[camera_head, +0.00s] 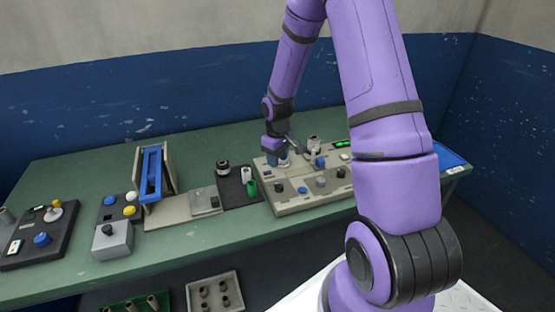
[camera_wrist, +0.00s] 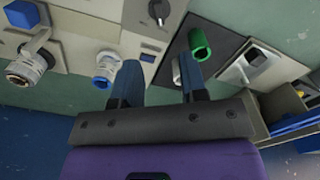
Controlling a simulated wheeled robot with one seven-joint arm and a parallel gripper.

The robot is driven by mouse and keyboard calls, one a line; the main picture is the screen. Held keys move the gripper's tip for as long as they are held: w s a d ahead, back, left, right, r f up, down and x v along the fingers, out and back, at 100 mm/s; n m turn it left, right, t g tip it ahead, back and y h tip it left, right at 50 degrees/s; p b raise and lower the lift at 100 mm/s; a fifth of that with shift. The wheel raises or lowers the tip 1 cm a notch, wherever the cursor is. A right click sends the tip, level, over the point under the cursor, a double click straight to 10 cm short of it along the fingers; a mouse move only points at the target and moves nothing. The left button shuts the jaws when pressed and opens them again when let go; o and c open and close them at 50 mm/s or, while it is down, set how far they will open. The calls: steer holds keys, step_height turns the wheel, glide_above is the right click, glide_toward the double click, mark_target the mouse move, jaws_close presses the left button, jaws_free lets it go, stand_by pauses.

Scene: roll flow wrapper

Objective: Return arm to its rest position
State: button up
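My purple arm (camera_head: 385,130) reaches out over the green table, its end bent down above the back left part of the beige control panel (camera_head: 290,207). My gripper (camera_head: 288,147) is small and partly hidden in the head view. In the wrist view my gripper (camera_wrist: 160,80) shows two dark fingers set apart, with only panel and table seen between them. The left finger appears beside a blue-ringed metal cylinder (camera_wrist: 105,68). The right finger overlaps a pale cylinder (camera_wrist: 177,72) near a green one (camera_wrist: 200,45). Contact cannot be told.
A dark mat (camera_head: 232,186) holds small cylinders left of the panel. A blue-framed stand (camera_head: 152,175), a grey button box (camera_head: 112,240) and a dark button panel (camera_head: 40,235) stand further left. A grey tray (camera_head: 215,292) sits below the table's front edge. The wall is behind.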

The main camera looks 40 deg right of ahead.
steer(key=shift+r, duration=0.1)
steer(key=s+a+r+t, duration=0.1)
steer(key=s+a+r, duration=0.15)
steer(key=r, duration=0.55)
steer(key=s+a+r+m+t+h, duration=0.1)
steer(key=s+a+r, duration=0.15)
steer(key=r, duration=0.45)
steer(key=s+a+r, duration=0.2)
steer(key=s+r, duration=0.1)
steer(key=r, duration=0.5)
steer(key=s+a+r+m+t, duration=0.1)
steer(key=s+a+r, duration=0.2)
steer(key=s, duration=0.6)
steer(key=s+a+r+m+t+y, duration=0.1)
steer(key=s+a+r+t, duration=0.1)
steer(key=s+r, duration=0.5)
steer(key=s+a, duration=0.1)
steer(key=s, duration=0.2)
steer(key=shift+s+r, duration=0.15)
steer(key=shift+r, duration=0.25)
